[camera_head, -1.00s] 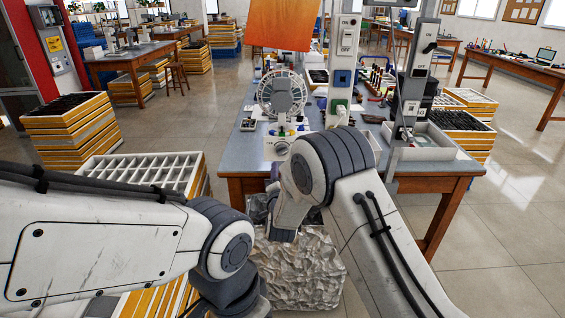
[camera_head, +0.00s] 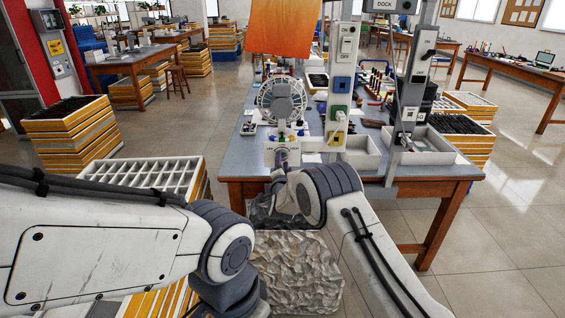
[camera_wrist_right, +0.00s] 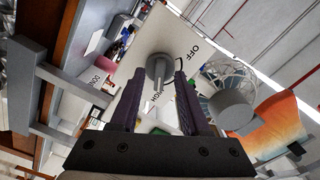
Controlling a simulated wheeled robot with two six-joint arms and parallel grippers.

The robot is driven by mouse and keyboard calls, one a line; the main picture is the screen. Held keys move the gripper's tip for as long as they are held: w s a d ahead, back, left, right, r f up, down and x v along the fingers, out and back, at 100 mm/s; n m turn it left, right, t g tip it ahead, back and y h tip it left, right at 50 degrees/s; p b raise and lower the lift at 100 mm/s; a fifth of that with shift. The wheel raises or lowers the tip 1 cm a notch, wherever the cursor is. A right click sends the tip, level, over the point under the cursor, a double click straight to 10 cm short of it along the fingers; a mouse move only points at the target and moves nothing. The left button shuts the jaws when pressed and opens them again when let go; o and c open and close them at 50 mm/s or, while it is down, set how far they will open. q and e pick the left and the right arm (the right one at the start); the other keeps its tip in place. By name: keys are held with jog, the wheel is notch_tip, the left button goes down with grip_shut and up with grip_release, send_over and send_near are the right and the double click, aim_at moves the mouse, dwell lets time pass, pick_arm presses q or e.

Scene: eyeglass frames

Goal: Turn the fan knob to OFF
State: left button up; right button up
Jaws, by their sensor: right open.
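The fan (camera_head: 282,101) stands on the near side of the workbench, with a pale control panel (camera_head: 270,156) at the bench's front edge below it. In the right wrist view the panel (camera_wrist_right: 188,24) carries the words OFF and HIGH. The grey round knob (camera_wrist_right: 160,67) has a bar that points down toward the gripper in the picture. My right gripper (camera_wrist_right: 158,77) is open, its two dark fingers on either side of the knob; contact cannot be told. In the head view my right forearm hides most of this gripper. My left arm shows, but its gripper does not.
A grey post with switches and sockets (camera_head: 341,75) rises right of the fan. White trays (camera_head: 425,157) stand on the bench's right part. A crumpled grey block (camera_head: 297,270) lies below my right arm. Stacked crates (camera_head: 70,128) stand at left.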

jog(key=shift+w, duration=0.1)
grip_shut()
